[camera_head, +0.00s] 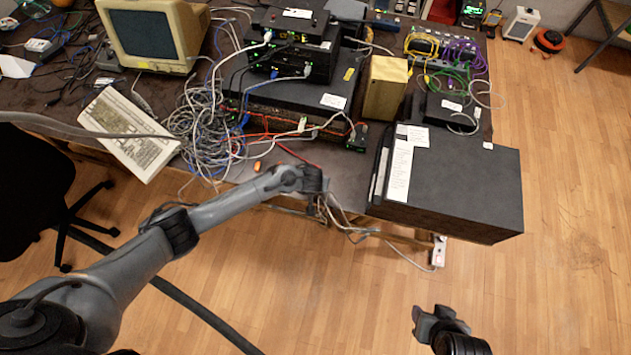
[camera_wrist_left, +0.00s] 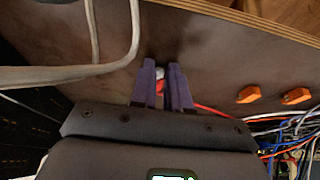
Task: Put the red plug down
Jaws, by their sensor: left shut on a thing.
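The red plug (camera_wrist_left: 160,86) shows as a small red and pale piece between the two fingers of my left gripper (camera_wrist_left: 161,75) in the left wrist view. The fingers are shut on it, close above the dark tabletop; I cannot tell whether it touches. A red cable (camera_wrist_left: 213,111) runs from it to the right. In the head view my left gripper (camera_head: 313,183) is over the table's front edge, and it hides the plug. My right gripper (camera_head: 437,318) hangs over the wood floor at the lower right, away from the table, and its finger opening is unclear.
Two orange pieces (camera_wrist_left: 272,95) lie on the tabletop right of the gripper. Pale cables (camera_wrist_left: 100,68) cross at left in the wrist view. Tangled cables (camera_head: 212,125), stacked network devices (camera_head: 290,95) and a large black case (camera_head: 455,185) crowd the table. A bare strip (camera_head: 345,165) lies near the front edge.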

